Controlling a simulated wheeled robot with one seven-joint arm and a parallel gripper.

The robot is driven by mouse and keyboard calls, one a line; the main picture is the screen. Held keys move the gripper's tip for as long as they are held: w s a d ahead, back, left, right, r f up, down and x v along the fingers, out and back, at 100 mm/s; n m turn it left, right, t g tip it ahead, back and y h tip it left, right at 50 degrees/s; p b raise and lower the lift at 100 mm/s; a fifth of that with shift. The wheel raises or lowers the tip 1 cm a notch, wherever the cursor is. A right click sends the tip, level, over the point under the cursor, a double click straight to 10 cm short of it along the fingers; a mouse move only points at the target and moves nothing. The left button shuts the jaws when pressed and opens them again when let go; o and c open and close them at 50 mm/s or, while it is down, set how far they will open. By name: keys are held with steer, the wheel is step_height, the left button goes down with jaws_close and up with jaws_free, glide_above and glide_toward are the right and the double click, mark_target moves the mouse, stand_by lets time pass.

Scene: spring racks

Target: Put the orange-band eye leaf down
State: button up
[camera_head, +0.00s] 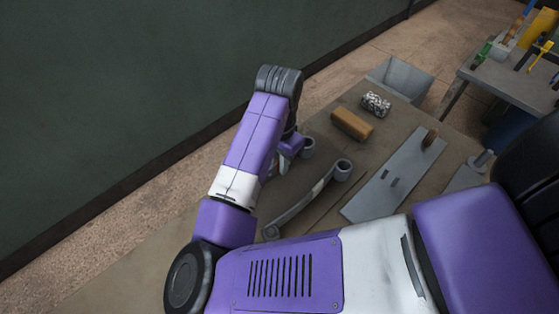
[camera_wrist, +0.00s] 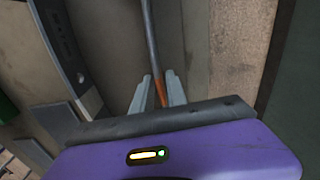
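The orange-band eye leaf is a thin grey bar in the wrist view, with its orange band (camera_wrist: 160,92) between the two fingers of my gripper (camera_wrist: 159,82). The fingers lie close along both sides of the band, and my gripper looks shut on it. The leaf runs up out of the wrist picture, and its near end is hidden behind the gripper body. In the head view my arm hides most of the gripper (camera_head: 288,152). A grey eye end (camera_head: 307,146) shows just right of it, low over or on the bench; I cannot tell which.
A grey eye leaf with a whitish band (camera_head: 303,204) lies on the bench (camera_head: 325,135). A flat grey plate (camera_head: 385,190), a wooden block (camera_head: 352,124), a speckled roll (camera_head: 376,103) and a grey bin (camera_head: 402,77) are to the right. A green wall (camera_head: 120,90) stands left.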

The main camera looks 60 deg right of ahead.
steer(key=shift+o, duration=0.5)
steer(key=shift+r, duration=0.25)
step_height(320, 180, up, 12)
steer(key=shift+p, duration=0.35)
steer(key=shift+f, duration=0.1)
